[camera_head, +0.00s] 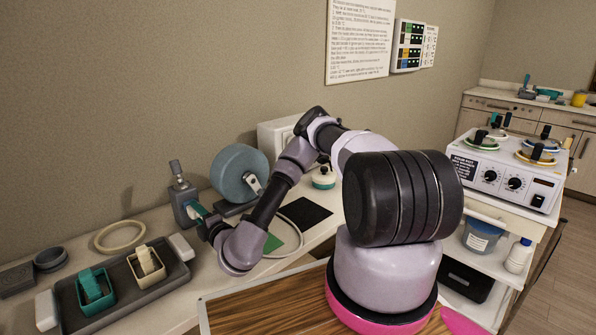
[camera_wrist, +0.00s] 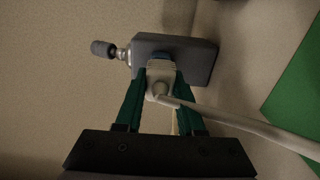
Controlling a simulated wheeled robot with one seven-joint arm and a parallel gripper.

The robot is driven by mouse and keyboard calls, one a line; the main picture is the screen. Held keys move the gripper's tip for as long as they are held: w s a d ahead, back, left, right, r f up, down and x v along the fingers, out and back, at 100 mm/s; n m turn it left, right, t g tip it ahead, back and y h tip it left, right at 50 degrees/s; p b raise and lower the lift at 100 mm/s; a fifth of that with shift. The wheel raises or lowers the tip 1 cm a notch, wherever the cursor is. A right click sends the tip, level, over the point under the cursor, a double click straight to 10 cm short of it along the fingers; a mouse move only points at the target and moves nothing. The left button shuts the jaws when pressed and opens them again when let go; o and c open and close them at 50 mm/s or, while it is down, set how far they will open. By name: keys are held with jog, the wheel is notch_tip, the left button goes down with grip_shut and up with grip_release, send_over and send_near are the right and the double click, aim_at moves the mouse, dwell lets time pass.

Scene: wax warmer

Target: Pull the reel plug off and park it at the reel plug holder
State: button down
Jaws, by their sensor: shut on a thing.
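In the wrist view my gripper (camera_wrist: 160,88) is shut on a pale plug (camera_wrist: 161,78) between its teal fingers. A pale cable (camera_wrist: 235,122) runs from the plug to the right. The plug lies in front of a dark grey block (camera_wrist: 198,60) with a knob (camera_wrist: 103,49) on a metal stem. I cannot tell whether the plug is seated in the block or just in front of it. In the head view my gripper (camera_head: 197,211) is at this block (camera_head: 183,198), left of the blue-grey reel (camera_head: 240,172); my arm hides the plug there.
A tray (camera_head: 120,290) with two tape dispensers and a pale ring (camera_head: 120,236) lie left on the counter. A black mat (camera_head: 303,214), a green sheet (camera_head: 272,242) and a small lidded pot (camera_head: 323,178) are to the right. A wax warmer (camera_head: 508,170) stands on a cart.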

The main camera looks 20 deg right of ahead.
jog(key=shift+c, duration=2.2)
grip_release()
jog(key=shift+o, duration=0.2)
jog(key=shift+s+d, duration=0.15)
jog(key=shift+s, duration=0.2)
jog(key=shift+v, duration=1.85)
